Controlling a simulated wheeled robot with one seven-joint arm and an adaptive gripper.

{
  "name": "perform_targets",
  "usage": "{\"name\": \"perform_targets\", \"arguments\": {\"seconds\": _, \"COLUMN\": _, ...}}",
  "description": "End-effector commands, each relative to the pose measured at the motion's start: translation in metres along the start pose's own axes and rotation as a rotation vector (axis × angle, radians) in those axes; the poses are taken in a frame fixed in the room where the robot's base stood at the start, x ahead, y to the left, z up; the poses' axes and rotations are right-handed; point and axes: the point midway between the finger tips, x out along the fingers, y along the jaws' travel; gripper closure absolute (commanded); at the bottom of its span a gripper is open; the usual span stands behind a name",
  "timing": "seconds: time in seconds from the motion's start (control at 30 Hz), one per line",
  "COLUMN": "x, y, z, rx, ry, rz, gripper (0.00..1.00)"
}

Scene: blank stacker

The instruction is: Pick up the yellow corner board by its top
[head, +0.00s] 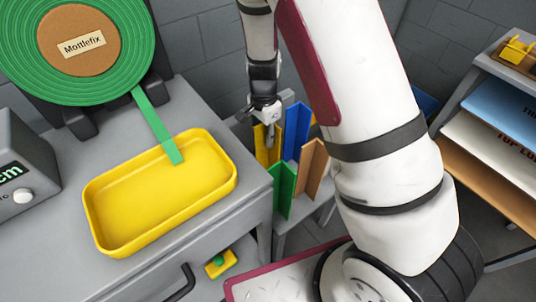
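The yellow corner board (262,153) stands upright in a cluster of corner boards just right of the grey bench. My gripper (268,130) hangs down over it, with its fingers at and in front of the board's upper part, hiding some of it. I cannot tell whether the fingers touch the board or are shut on it. A blue corner board (297,128) stands right beside it, with a green one (281,188) and an orange-brown one (313,165) in front.
A yellow tray (110,243) lies on the grey bench (52,270), with green strap from a large reel (140,45) ending over it. My arm fills the middle right. A rack of coloured sheets (490,140) stands at the far right. A small yellow box with a green button (221,263) is on the bench front.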

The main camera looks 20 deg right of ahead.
Motion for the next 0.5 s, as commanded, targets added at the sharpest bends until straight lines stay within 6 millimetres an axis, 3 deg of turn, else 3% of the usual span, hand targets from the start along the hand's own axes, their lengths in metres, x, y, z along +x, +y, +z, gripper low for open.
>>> {"name": "perform_targets", "arguments": {"seconds": 0.03, "x": -0.0002, "y": -0.0001, "z": 0.0001, "rx": 0.0, "ry": 0.0, "rz": 0.0, "gripper": 0.84}}
{"name": "perform_targets", "arguments": {"seconds": 0.1, "x": -0.0003, "y": -0.0001, "z": 0.0001, "rx": 0.0, "ry": 0.0, "rz": 0.0, "gripper": 1.0}}
{"name": "perform_targets", "arguments": {"seconds": 0.5, "x": -0.0018, "y": -0.0004, "z": 0.0002, "rx": -0.001, "ry": 0.0, "rz": -0.001, "gripper": 1.0}}
